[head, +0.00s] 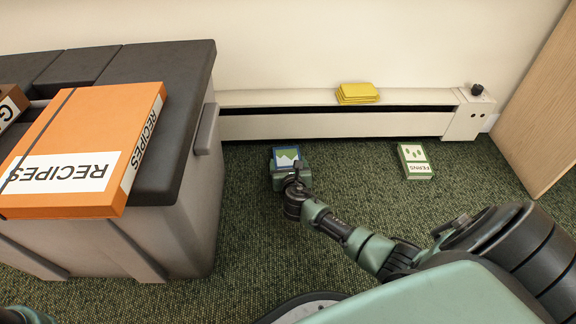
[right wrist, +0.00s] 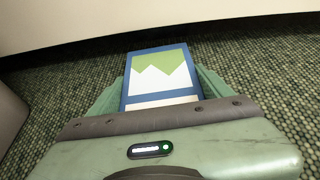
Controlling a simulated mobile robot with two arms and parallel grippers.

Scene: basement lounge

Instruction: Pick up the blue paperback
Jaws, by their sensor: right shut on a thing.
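The blue paperback (head: 286,155) has a white and green mountain picture on its cover. It is at the floor by the baseboard heater in the head view. It also shows in the right wrist view (right wrist: 158,78), between the two green fingers. My right gripper (head: 289,170) is shut on it, with one finger along each side; it shows in the right wrist view as well (right wrist: 160,95). I cannot tell whether the book touches the carpet. My left gripper is not in view; only a dark bit of what may be my left arm shows at the bottom left.
A green FERNS book (head: 415,161) lies on the carpet to the right. Folded yellow cloths (head: 357,93) lie on the heater (head: 330,124). A grey storage bench (head: 196,200) with an orange RECIPES binder (head: 90,130) stands at left. A wooden panel (head: 545,110) stands at right.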

